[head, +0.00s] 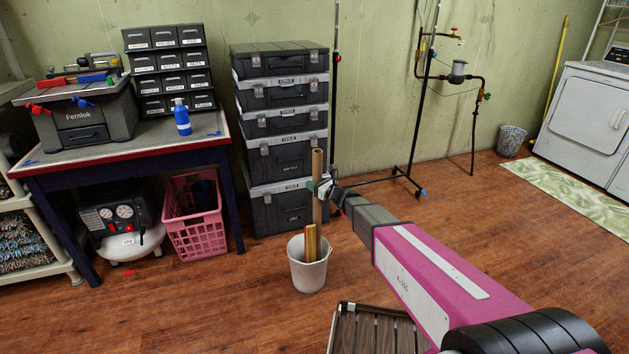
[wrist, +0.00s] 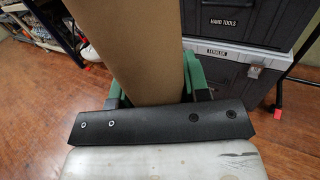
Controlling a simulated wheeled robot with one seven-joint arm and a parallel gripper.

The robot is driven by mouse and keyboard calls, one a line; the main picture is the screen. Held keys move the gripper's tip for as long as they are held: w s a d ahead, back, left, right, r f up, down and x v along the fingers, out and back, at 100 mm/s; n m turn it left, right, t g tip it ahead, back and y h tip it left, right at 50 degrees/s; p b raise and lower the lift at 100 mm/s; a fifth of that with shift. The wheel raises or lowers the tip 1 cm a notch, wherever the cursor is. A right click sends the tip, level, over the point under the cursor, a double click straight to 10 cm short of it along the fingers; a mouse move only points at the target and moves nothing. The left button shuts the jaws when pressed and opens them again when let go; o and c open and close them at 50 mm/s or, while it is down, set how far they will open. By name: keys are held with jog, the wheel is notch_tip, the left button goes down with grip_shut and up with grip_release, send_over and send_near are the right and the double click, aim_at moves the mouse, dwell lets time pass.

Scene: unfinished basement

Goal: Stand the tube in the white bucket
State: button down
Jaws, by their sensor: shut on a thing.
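The tube (head: 317,164) is a long brown cardboard cylinder, upright in the head view, above the white bucket (head: 308,276). My gripper (head: 322,188) is shut on it around its middle. In the wrist view the tube (wrist: 135,45) fills the space between green fingers (wrist: 152,88) and runs up out of the frame. The bucket stands on the floor and holds light wooden pieces (head: 311,243) that stick up above its rim. The tube's lower end meets these pieces in the picture; I cannot tell whether it is behind them, inside the bucket or above it.
Stacked dark tool cases (head: 283,160) stand close behind the tube. A pink crate (head: 195,225) sits left of the bucket, under the workbench (head: 60,158). A slatted wooden item (head: 372,328) lies in front, right of the bucket. The floor to the right is mostly clear.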

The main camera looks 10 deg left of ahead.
jog(key=shift+f, duration=1.5)
jog(key=c, duration=0.5)
grip_release()
jog(key=v, duration=1.1)
